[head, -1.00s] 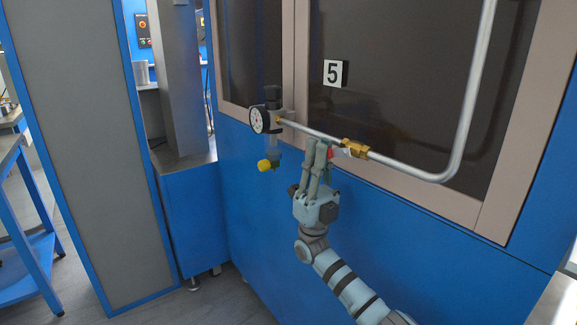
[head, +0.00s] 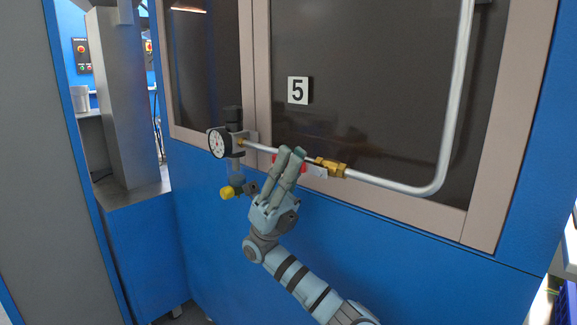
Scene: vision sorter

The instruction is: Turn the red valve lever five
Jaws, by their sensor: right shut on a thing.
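The red valve lever (head: 275,161) shows as small red patches behind and beside my right gripper's fingers, just below the silver pipe. The brass valve (head: 331,168) sits on the pipe to the right of the fingers, with a pale lever part (head: 316,170) reaching left from it. My left gripper is not in view.
The silver pipe (head: 390,184) runs right from the dial gauge (head: 219,142), then bends up. A filter unit with a yellow knob (head: 227,192) hangs left of my gripper. The blue cabinet front (head: 400,260) is bare below.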

